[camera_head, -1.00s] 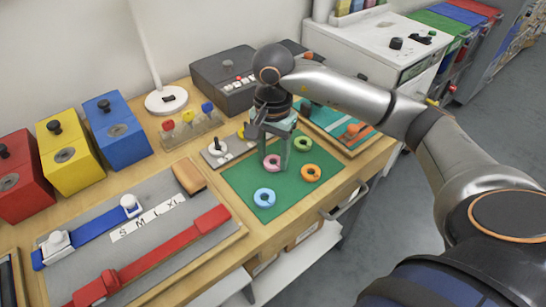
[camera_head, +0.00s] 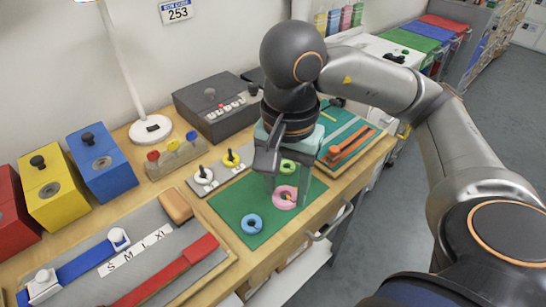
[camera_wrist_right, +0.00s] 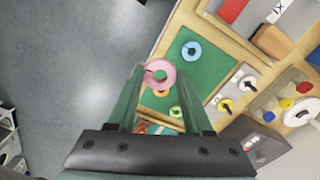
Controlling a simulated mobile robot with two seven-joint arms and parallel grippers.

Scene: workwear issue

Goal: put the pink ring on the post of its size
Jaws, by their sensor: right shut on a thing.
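The pink ring (camera_head: 277,194) is held between the fingertips of my right gripper (camera_head: 286,197), above the green mat (camera_head: 226,207). In the right wrist view the pink ring (camera_wrist_right: 150,69) sits at the tips of the shut fingers (camera_wrist_right: 160,74) and looks larger than the other rings. Two dark upright posts stand behind the mat, one on a whitish round base (camera_head: 203,177) and one on a yellow round base (camera_head: 231,160). Their sizes are hard to judge. My left gripper is not in view.
A blue ring (camera_head: 244,225) and a green ring (camera_head: 288,170) lie on the mat. An orange ring (camera_wrist_right: 161,93) is partly covered by the pink one in the wrist view. A grey control box (camera_head: 212,100) and a lamp base (camera_head: 150,130) stand behind.

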